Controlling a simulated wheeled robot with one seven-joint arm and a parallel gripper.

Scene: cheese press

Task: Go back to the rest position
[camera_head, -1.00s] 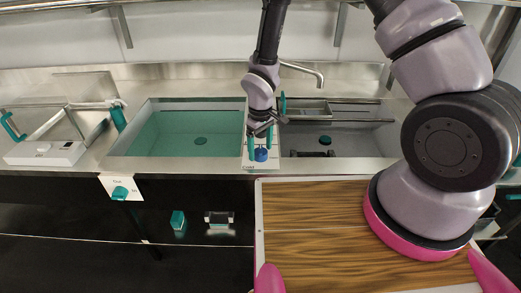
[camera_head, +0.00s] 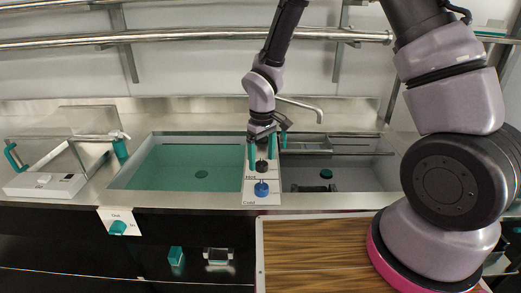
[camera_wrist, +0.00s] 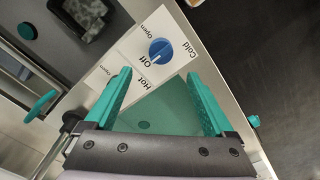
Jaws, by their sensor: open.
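My gripper (camera_head: 263,153) is open and empty above the divider panel between two sink basins. Its teal fingers point down, and in the wrist view my gripper (camera_wrist: 165,100) shows both fingers spread apart. A blue knob marked Cold (camera_head: 261,189) sits on the white panel just in front of the gripper, and the blue knob also shows in the wrist view (camera_wrist: 161,51). A dark knob (camera_head: 262,166) sits behind it, close below the fingers in the head view.
A teal-filled basin (camera_head: 185,165) lies left and a grey basin (camera_head: 345,178) right. A faucet (camera_head: 302,105) rises behind the divider. A slicer-like machine with a clear cover (camera_head: 50,180) stands at far left. A wooden board (camera_head: 310,255) lies in front.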

